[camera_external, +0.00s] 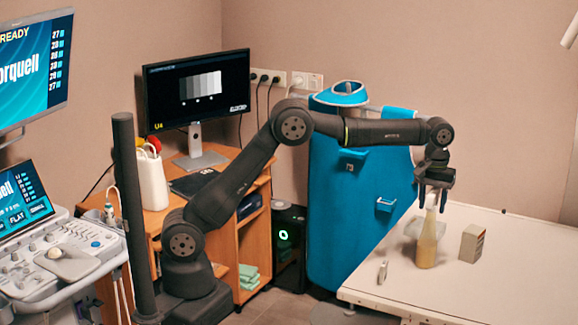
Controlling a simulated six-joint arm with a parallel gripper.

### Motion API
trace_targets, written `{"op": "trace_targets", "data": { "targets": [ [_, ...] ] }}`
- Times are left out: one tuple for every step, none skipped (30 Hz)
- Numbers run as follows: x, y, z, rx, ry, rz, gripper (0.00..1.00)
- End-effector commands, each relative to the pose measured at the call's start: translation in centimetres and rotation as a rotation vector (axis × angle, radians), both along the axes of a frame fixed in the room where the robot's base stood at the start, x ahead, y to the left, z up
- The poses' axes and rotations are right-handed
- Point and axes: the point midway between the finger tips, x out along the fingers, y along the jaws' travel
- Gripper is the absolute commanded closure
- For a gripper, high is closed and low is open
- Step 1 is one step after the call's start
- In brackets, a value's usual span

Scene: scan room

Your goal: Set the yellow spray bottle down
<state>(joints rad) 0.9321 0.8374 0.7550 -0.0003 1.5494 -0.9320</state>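The yellow spray bottle (427,243) is upright over the white table (510,285) on the right, with its base at or very near the table top. Its body is pale yellow and its top is whitish. My gripper (433,200) points down from above, with its two fingers on either side of the bottle's top. The view is too small to show whether the fingers press on the bottle or stand slightly apart from it.
A small box (472,244) stands close to the right of the bottle. A small light object (382,272) lies to its left, and a whitish item (411,228) is partly hidden behind it. The table's front and right are clear.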

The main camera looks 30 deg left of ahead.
Motion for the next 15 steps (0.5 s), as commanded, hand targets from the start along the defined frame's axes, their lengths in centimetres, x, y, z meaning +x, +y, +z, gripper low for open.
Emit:
{"op": "trace_targets", "data": {
  "targets": [
    [0.0,0.0,0.0,0.0,0.0,0.0,0.49],
    [0.0,0.0,0.0,0.0,0.0,0.0,0.49],
    [0.0,0.0,0.0,0.0,0.0,0.0,0.49],
    [0.0,0.0,0.0,0.0,0.0,0.0,0.49],
    [0.0,0.0,0.0,0.0,0.0,0.0,0.49],
    [0.0,0.0,0.0,0.0,0.0,0.0,0.49],
    [0.0,0.0,0.0,0.0,0.0,0.0,0.49],
    [0.0,0.0,0.0,0.0,0.0,0.0,0.49],
    [0.0,0.0,0.1,0.0,0.0,0.0,0.49],
    [0.0,0.0,0.2,0.0,0.0,0.0,0.49],
    [0.0,0.0,0.4,-0.001,-0.001,0.0,0.49],
    [0.0,0.0,0.8,-0.002,-0.001,0.0,0.49],
    [0.0,0.0,1.1,-0.002,-0.002,0.0,0.49],
    [0.1,-0.1,1.6,-0.003,-0.002,0.0,0.49],
    [0.1,-0.1,2.3,-0.003,-0.002,0.0,0.49]
  ]
}}
